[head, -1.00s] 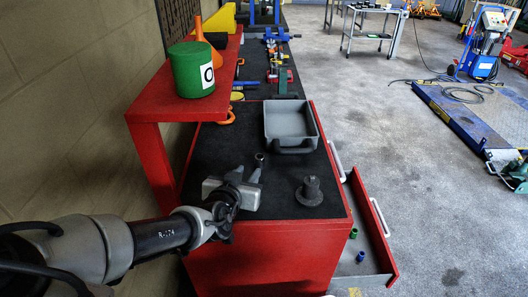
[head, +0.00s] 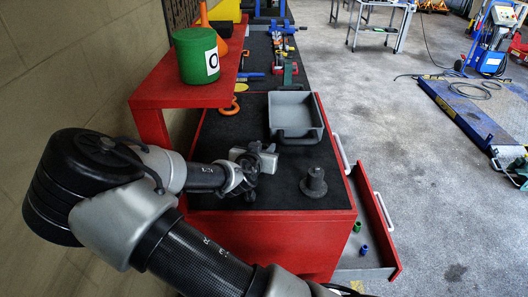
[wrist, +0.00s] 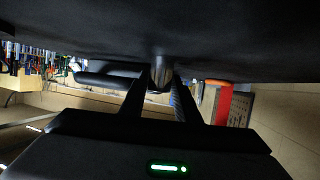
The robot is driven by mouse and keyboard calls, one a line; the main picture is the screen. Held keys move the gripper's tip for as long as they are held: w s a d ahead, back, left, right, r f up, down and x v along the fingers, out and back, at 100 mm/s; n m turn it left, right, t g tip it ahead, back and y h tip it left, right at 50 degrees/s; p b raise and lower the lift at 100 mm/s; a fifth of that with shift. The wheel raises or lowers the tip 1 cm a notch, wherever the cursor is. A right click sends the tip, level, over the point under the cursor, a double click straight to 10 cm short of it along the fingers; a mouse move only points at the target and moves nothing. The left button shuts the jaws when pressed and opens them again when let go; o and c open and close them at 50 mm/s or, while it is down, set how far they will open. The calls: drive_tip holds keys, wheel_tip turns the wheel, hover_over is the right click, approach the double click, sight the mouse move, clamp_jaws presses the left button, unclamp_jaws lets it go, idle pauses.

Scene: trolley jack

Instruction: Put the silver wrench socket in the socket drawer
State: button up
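The silver wrench socket (wrist: 162,72) shows in the wrist view, between the two fingertips of my gripper (wrist: 162,82). Its base is against the black mat, which lies at the top of that view. In the head view my gripper (head: 262,172) is low over the bench top and hides the socket. I cannot tell whether the fingers touch the socket or only straddle it. The socket drawer (head: 378,222) is pulled open at the bench's right side. A green socket (head: 357,227) and a blue socket (head: 364,250) are in it.
A dark flanged post (head: 314,183) stands on the bench top right of my gripper. A grey tray (head: 294,118) lies behind it. A red shelf (head: 182,100) with a green canister (head: 196,56) rises at the left. Grey floor is free beyond the drawer.

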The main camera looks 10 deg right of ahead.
sight(265, 145)
drive_tip(key=x, duration=0.3)
drive_tip(key=shift+w+d, duration=0.2)
drive_tip(key=shift+w, duration=0.15)
drive_tip(key=shift+r, duration=0.1)
clamp_jaws()
drive_tip(key=shift+r, duration=0.15)
